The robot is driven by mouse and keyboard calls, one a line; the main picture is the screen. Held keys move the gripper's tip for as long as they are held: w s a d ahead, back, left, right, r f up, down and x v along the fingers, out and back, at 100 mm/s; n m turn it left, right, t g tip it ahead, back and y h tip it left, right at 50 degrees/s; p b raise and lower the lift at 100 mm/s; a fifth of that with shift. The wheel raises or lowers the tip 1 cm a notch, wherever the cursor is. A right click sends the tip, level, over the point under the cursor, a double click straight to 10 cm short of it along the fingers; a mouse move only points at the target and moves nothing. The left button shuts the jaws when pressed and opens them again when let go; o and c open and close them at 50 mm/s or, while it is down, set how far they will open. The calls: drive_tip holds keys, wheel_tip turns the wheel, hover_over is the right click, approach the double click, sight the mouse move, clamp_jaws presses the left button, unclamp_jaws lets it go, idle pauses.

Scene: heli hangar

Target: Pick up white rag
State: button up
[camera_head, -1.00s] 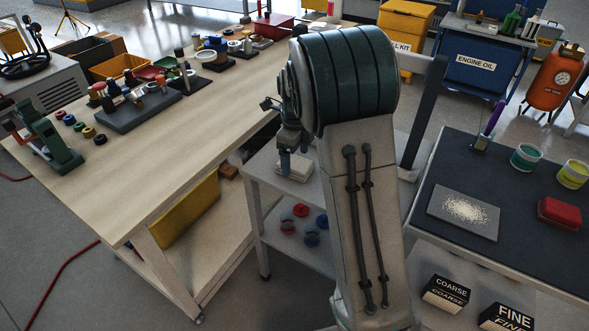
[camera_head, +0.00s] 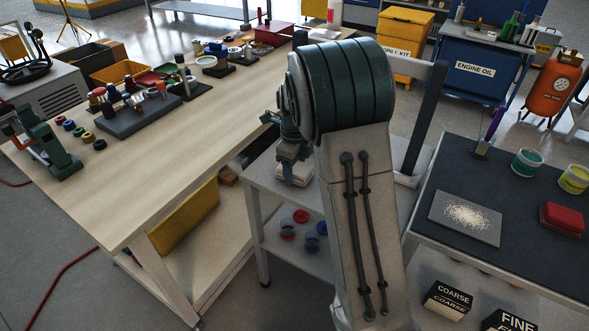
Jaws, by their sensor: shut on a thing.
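My arm hides part of the cart top and the right side of the rag. I cannot tell whether the rag is clear of the surface.
The wooden workbench (camera_head: 175,135) on the left holds bins, bottles and small parts. A dark-topped table (camera_head: 455,180) on the right carries tubs, a red block (camera_head: 562,218) and a grey plate (camera_head: 465,218). Red and blue items lie on the cart's lower shelf.

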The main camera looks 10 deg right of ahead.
sight(295, 167)
drive_tip(key=shift+r, duration=0.5)
wheel_tip(295, 167, up, 3)
drive_tip(key=shift+f+p, duration=0.1)
drive_tip(key=shift+p, duration=0.5)
drive_tip(key=s+d+r+p, duration=0.1)
drive_tip(key=s+d+r, duration=0.3)
drive_tip(key=s, duration=0.7)
wheel_tip(295, 167, up, 3)
drive_tip(key=shift+f+p, duration=0.1)
drive_tip(key=shift+p, duration=0.25)
drive_tip(key=shift+d, duration=0.1)
